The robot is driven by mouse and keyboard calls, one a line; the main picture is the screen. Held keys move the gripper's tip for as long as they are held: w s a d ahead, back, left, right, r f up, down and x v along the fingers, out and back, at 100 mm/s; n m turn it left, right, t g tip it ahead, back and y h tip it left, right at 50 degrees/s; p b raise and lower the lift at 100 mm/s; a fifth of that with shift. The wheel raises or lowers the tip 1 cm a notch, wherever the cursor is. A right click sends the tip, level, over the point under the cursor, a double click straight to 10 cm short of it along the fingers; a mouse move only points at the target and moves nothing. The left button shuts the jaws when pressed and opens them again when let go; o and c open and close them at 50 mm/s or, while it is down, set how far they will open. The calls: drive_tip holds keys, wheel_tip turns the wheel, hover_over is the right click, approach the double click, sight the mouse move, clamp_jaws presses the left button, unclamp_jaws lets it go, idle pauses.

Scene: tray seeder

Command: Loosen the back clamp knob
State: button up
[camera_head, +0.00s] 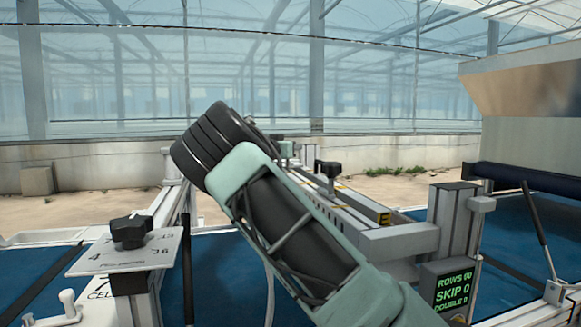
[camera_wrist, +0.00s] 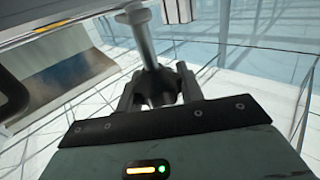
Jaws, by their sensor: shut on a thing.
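In the wrist view, my gripper (camera_wrist: 160,88) has its two dark fingers closed on either side of a dark knob (camera_wrist: 162,97). A grey metal shaft (camera_wrist: 146,42) runs from this knob toward the machine at the top of the picture. I take it for the back clamp knob; the fingers cover part of it. In the head view, my arm crosses the middle, and its wrist hides the fingers and the held knob. Another black clamp knob (camera_head: 328,168) stands upright on the rail, right of my wrist and free of my gripper.
A black selector knob (camera_head: 131,231) sits on a numbered plate (camera_head: 110,258) at the left. A display (camera_head: 452,286) at the right reads ROWS 60, SKIP 0. The grey hopper (camera_head: 520,115) is at the upper right. Blue belt (camera_head: 515,262) lies on both sides of my arm.

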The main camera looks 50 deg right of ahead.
drive_tip(key=shift+w+f+n+t+y+b, duration=0.2)
drive_tip(key=shift+n+t+b, duration=0.45)
drive_tip(key=shift+b, duration=1.15)
drive_tip(key=shift+s+f+n+t+y+b, duration=0.1)
drive_tip(key=shift+n+t+y+b, duration=0.25)
drive_tip(key=shift+t+b, duration=1)
drive_tip(key=shift+w+f+n+t+y+b, duration=0.1)
drive_tip(key=shift+n+t+y+b, duration=0.25)
drive_tip(key=shift+b, duration=1.85)
drive_tip(key=n+t+b, duration=0.2)
drive_tip(key=b, duration=0.1)
drive_tip(key=shift+a+r+y, duration=0.1)
drive_tip(key=shift+r+y, duration=0.1)
drive_tip(key=shift+y, duration=0.2)
drive_tip(key=shift+w+r+n+t+y+b, duration=0.2)
drive_tip(key=shift+n+t+y+b, duration=0.4)
drive_tip(key=shift+t+b, duration=0.2)
drive_tip(key=o, duration=1)
drive_tip(key=shift+s+a, duration=0.1)
drive_tip(key=shift+a, duration=0.05)
